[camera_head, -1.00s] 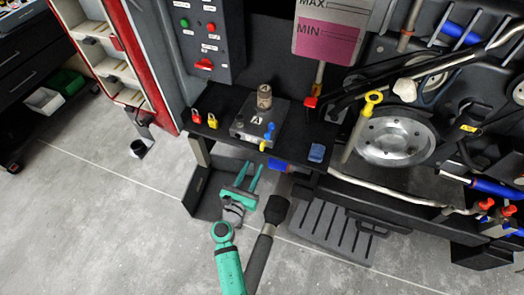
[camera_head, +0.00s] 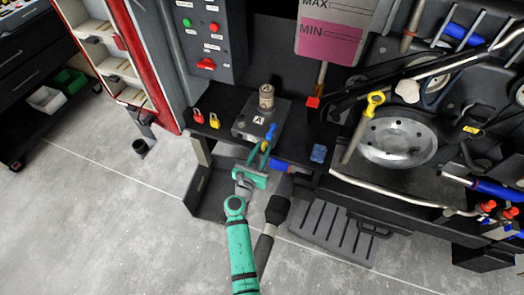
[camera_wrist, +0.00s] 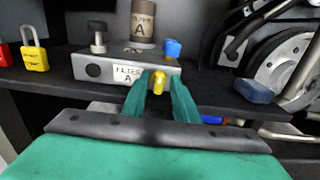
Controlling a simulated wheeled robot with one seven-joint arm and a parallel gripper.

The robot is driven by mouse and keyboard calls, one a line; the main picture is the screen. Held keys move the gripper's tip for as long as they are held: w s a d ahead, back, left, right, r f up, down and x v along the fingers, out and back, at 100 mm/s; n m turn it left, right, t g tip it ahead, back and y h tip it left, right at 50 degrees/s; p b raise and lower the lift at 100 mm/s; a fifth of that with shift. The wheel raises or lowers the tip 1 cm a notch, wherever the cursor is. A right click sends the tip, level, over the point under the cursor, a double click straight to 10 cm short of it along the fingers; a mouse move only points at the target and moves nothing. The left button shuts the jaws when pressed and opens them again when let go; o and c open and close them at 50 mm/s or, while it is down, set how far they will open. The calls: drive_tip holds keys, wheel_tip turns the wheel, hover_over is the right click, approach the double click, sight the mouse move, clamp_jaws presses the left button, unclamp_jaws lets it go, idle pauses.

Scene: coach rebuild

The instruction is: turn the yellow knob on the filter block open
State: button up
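The filter block (camera_head: 247,127) is a grey box labelled A on the dark shelf, with a cylinder marked A on top; it also fills the middle of the wrist view (camera_wrist: 108,68). Its yellow knob (camera_wrist: 158,82) sticks out of the front face, below a blue knob (camera_wrist: 172,48). My green gripper (camera_head: 257,160) is at the shelf's front edge, pointing at the block. In the wrist view its two fingers (camera_wrist: 160,92) stand either side of the yellow knob, with a slight gap showing. In the head view the fingers partly hide the knob.
A red padlock (camera_head: 198,117) and a yellow padlock (camera_head: 215,121) stand left of the block. A blue object (camera_head: 318,153) lies on the shelf to the right. A yellow-topped rod (camera_head: 375,98) and a metal disc (camera_head: 398,140) are further right. Open floor lies to the left.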

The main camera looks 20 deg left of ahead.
clamp_jaws()
drive_tip(key=shift+m, duration=0.4)
drive_tip(key=m, duration=0.3)
drive_tip(key=shift+s+m, duration=0.15)
drive_tip(key=shift+m, duration=0.25)
drive_tip(key=m, duration=0.3)
drive_tip(key=shift+f+m, duration=0.1)
drive_tip(key=shift+m, duration=0.2)
drive_tip(key=m, duration=0.5)
drive_tip(key=shift+d+m, duration=0.1)
drive_tip(key=shift+m, duration=0.2)
drive_tip(key=shift+f+m, duration=0.1)
drive_tip(key=shift+m, duration=1.9)
